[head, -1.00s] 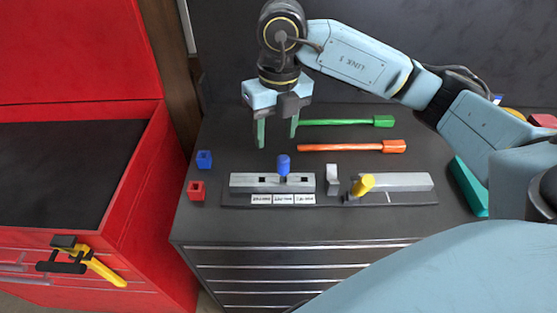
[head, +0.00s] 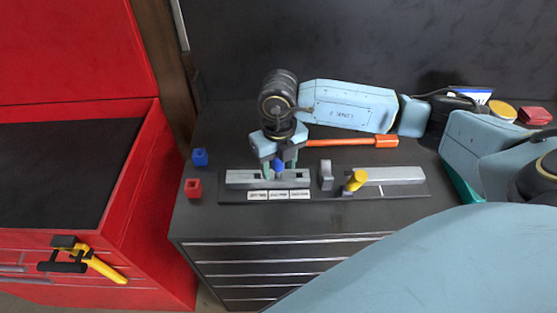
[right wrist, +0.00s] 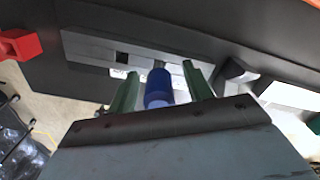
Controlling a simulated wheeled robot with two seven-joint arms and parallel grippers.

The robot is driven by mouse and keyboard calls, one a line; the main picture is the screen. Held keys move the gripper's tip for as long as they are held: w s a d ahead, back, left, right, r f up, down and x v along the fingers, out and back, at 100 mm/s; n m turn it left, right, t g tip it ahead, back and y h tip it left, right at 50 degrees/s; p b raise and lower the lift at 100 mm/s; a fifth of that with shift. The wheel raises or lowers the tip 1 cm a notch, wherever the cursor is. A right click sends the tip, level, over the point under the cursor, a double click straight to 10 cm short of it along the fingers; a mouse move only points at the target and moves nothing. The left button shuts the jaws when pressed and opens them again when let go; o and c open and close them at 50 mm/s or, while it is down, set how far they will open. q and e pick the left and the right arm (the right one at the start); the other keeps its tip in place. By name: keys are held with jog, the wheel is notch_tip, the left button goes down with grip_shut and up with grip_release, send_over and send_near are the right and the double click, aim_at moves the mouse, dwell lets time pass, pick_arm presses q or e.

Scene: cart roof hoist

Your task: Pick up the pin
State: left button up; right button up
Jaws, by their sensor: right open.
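The blue pin (head: 279,165) stands upright in the middle of the grey slotted block (head: 236,178) on the cabinet top. My right gripper (head: 280,172) has come down over it. Its green fingers are open, one on each side of the pin. In the right wrist view the blue pin (right wrist: 158,88) sits between the two fingers (right wrist: 160,88), with a gap visible on each side. The gripper's body hides part of the pin in the head view. My left gripper is not in view.
A yellow-handled piece (head: 355,180) and a grey upright bracket (head: 326,175) stand right of the block. An orange tool (head: 370,141) lies behind. A red chest (head: 140,200) stands at left.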

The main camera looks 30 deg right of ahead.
jog(key=shift+f, duration=0.45)
jog(key=shift+c, duration=0.2)
grip_shut()
notch_tip(320, 180, up, 10)
jog(key=shift+r+b, duration=0.1)
jog(key=shift+b, duration=0.4)
dwell(0.4)
